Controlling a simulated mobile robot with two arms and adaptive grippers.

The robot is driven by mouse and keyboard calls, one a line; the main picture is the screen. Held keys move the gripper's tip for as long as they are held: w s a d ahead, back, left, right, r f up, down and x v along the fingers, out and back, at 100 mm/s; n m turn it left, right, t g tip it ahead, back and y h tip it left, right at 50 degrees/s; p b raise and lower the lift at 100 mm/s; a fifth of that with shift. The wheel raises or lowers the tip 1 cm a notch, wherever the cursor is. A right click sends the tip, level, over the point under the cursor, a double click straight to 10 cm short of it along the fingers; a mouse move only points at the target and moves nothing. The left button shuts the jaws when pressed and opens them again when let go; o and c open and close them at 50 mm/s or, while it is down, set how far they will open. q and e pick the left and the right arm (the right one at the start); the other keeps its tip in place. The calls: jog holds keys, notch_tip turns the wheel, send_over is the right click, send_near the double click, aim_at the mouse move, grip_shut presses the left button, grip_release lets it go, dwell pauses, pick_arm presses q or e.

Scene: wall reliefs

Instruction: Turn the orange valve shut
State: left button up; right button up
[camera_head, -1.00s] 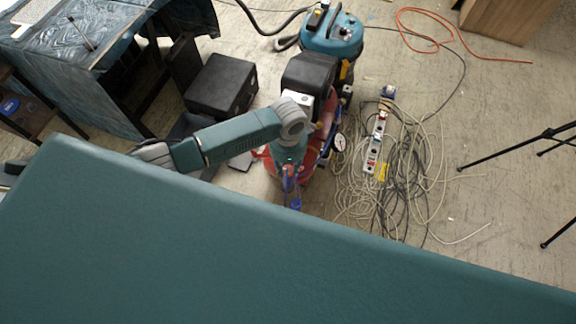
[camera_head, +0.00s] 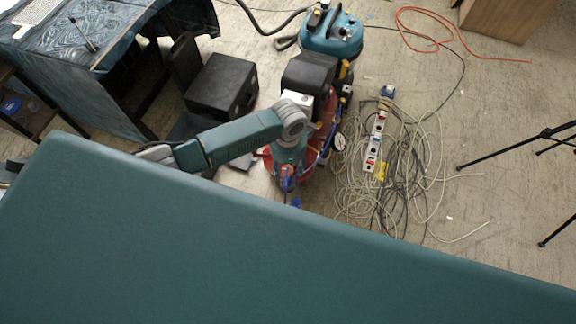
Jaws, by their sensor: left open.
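My left arm comes in from the left, and its wrist bends down over a red machine (camera_head: 327,150) with a black top. My left gripper (camera_head: 288,172) is at the lower end of this wrist, seen from above, small and partly hidden by the wrist. It is open. A small orange part (camera_head: 286,168) shows right at the gripper, with blue parts just below it. I cannot tell whether this orange part is the valve, or whether the gripper touches it. My right gripper is not in view.
A round gauge (camera_head: 340,141) is on the machine's right side. Tangled cables (camera_head: 405,190) and a power strip (camera_head: 376,145) lie to its right. A black box (camera_head: 221,86) and a teal vacuum (camera_head: 333,34) stand behind. Black tripod legs (camera_head: 515,148) are at the right.

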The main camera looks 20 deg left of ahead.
aim_at(288, 170)
pick_arm(q)
notch_tip(288, 170, up, 12)
dwell(0.5)
dwell(0.4)
jog(key=s+d+n+t+h, duration=0.2)
jog(key=s+d+n, duration=0.25)
jog(key=s, duration=0.45)
jog(key=s+a+r+n+t+y, duration=0.25)
jog(key=s+a+n, duration=0.35)
jog(key=s+a, duration=0.4)
notch_tip(288, 170, down, 28)
jog(key=s+a+g+b, duration=0.1)
jog(key=a+g+b, duration=0.1)
jog(key=s+a+f+g+b, duration=0.1)
jog(key=s+a+f, duration=0.1)
jog(key=s+f, duration=1.4)
jog(key=shift+s+a+f, duration=0.25)
jog(key=shift+s+f, duration=0.15)
jog(key=shift+s, duration=0.25)
